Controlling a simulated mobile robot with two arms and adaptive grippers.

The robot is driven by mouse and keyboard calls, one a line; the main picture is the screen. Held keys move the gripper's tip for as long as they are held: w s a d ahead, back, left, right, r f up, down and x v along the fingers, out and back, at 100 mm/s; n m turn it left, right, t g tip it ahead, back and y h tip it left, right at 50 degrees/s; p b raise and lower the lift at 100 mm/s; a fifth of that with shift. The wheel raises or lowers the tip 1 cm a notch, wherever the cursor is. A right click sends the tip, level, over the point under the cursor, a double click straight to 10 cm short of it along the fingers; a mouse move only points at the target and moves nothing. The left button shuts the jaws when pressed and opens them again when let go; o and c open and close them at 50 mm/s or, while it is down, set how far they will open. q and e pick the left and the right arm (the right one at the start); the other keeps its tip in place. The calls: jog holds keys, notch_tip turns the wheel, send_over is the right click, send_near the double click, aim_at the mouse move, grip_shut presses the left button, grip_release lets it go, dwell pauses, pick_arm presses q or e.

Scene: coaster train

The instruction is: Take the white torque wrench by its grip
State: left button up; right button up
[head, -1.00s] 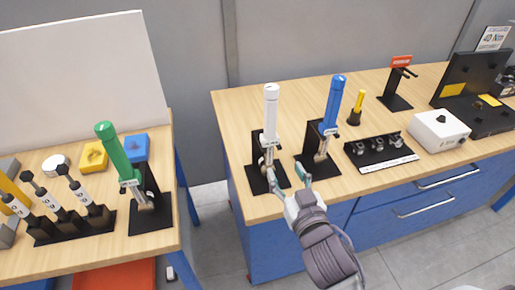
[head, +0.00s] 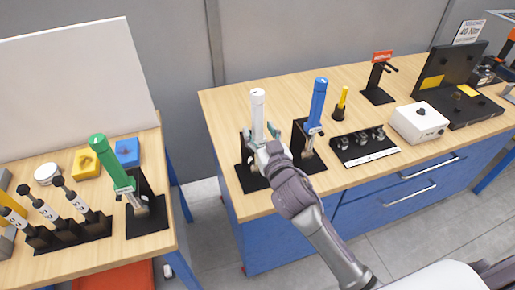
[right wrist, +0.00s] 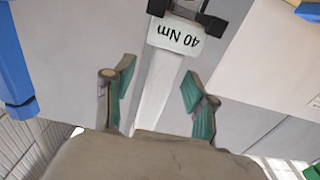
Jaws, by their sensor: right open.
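The white torque wrench (head: 257,112) stands upright in a black stand (head: 252,178) at the left front of the right-hand bench. My right gripper (head: 262,146) is at its lower part in the head view and hides some of it. In the right wrist view the wrench's pale body (right wrist: 158,92) with a "40 Nm" label (right wrist: 177,37) lies between the two green-padded fingers of the right gripper (right wrist: 158,93). The fingers are open, with a gap visible on each side of the wrench. My left gripper is not in view.
A blue wrench (head: 318,100) in its own stand is close on the right. Farther right are a socket rack (head: 371,156), a yellow-handled tool (head: 341,103) and a white box (head: 419,122). A green wrench (head: 107,158) stands on the left bench.

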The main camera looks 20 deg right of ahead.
jog(key=shift+w+a+f, duration=0.1)
jog(key=shift+w, duration=0.85)
jog(key=shift+s, duration=0.1)
jog(key=shift+c, duration=0.5)
grip_shut()
jog(key=shift+r, duration=0.2)
